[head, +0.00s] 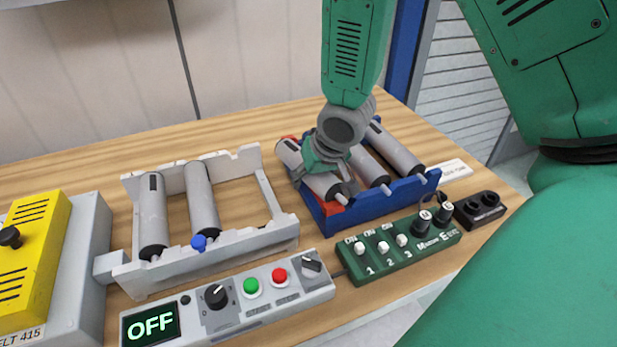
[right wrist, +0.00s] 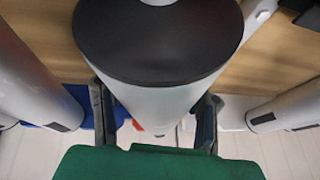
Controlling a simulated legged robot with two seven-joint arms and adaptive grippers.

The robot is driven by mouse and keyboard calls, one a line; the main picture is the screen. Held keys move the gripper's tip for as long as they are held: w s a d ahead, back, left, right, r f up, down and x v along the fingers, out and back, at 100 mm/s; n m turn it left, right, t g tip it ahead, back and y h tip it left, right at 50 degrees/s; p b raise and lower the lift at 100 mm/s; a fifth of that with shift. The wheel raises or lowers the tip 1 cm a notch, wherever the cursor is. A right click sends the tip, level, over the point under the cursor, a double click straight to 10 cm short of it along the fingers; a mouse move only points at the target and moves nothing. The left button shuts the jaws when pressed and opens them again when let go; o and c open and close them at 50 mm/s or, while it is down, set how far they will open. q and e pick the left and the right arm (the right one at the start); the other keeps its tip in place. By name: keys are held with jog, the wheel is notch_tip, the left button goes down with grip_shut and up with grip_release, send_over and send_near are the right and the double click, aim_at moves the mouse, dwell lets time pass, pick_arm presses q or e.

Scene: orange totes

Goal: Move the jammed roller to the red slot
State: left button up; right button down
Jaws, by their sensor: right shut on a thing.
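My right gripper (head: 322,168) is shut on a grey roller (head: 322,186) with dark end caps, at the left side of the blue rack (head: 385,202). In the right wrist view the roller (right wrist: 160,95) lies between the two fingers, its dark cap toward the camera. Red slot parts (head: 341,198) show at the roller's near end, and more red shows behind its far end. The roller is over or in the red slot; whether it is fully seated I cannot tell. My left gripper is not in view.
Two more rollers lie in the blue rack, including the right one (head: 395,150). A white rack (head: 268,190) holds two rollers at its left and has free room at its right. A control panel (head: 230,305) reading OFF and a green switch box (head: 400,245) stand in front.

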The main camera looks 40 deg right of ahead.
jog(key=shift+s+d+f, duration=0.1)
jog(key=shift+d+f, duration=0.05)
jog(key=shift+f, duration=0.15)
jog(key=c, duration=0.8)
grip_release()
jog(key=shift+c, duration=0.2)
jog(key=shift+o, duration=0.6)
